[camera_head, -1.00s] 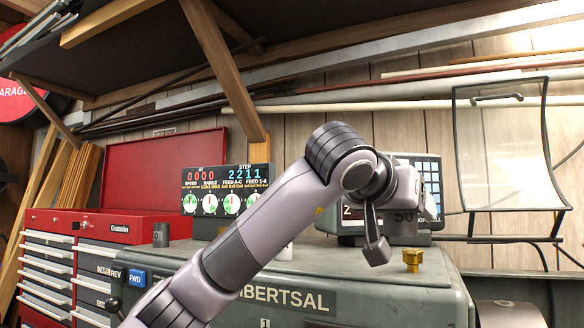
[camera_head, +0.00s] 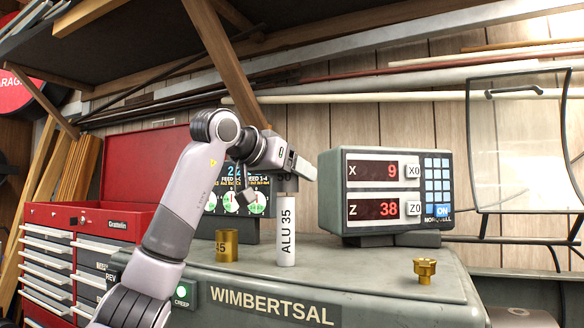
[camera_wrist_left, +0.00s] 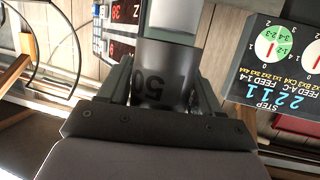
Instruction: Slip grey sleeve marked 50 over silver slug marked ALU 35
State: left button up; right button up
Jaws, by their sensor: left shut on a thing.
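The silver slug marked ALU 35 (camera_head: 286,235) stands upright on the grey machine top, with its label facing me. My left gripper (camera_head: 284,178) is directly above it, shut on the grey sleeve marked 50 (camera_wrist_left: 163,78). In the left wrist view the sleeve sits between the two fingers, its 50 upside down in the picture. The slug (camera_wrist_left: 172,14) also shows there, in line with the sleeve's far end. The sleeve is at the slug's top; I cannot tell whether its rim is around the slug or just above it. My right gripper is out of view.
A brass sleeve marked 35 (camera_head: 227,246) stands left of the slug. A readout box (camera_head: 385,195) is close on the right, and a brass fitting (camera_head: 425,270) stands near the front right. A dial panel (camera_head: 231,205) is behind. The machine top (camera_head: 350,265) is clear in front.

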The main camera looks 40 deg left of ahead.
aim_at(292, 241)
pick_arm(q)
jog(key=shift+f, duration=1.05)
jog(key=shift+f+b, duration=3.75)
jog(key=shift+f, duration=1.8)
jog(key=shift+f, duration=0.1)
jog(key=o, duration=1.4)
jog(key=v, duration=0.7)
jog(key=shift+s, duration=0.1)
